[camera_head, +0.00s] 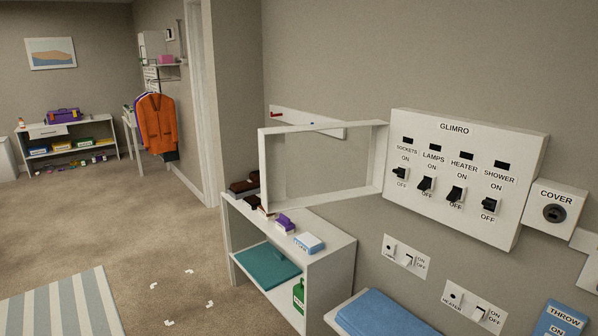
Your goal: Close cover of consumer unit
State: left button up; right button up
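The consumer unit (464,207) is a white wall box marked GLIMRO, with black switches labelled sockets, lamps, heater and shower. Its cover (264,170) is a white frame with a see-through middle. The cover stands open, swung out to the left from the unit's left edge. A small plate marked COVER with a dark round knob (554,213) is on the wall to the right of the unit. Neither of my grippers is in view.
A white shelf (335,262) with brushes, small boxes and a green bottle (298,295) stands below the cover. A blue folded item (385,314) lies below the wall switches (406,256). Carpet at left is mostly clear, with small white pieces.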

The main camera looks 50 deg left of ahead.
aim_at(272, 162)
jog(key=k+z, duration=0.1)
jog(key=z, duration=0.3)
jog(key=k+j+z, duration=0.1)
jog(key=z, duration=0.25)
jog(key=k+z, duration=0.15)
jog(key=z, duration=0.25)
jog(key=j, duration=2.75)
jog(key=k+j, duration=0.1)
jog(key=j, duration=2.7)
jog(key=k+j, duration=0.15)
jog(key=k+j+z, duration=0.1)
jog(key=j, duration=0.3)
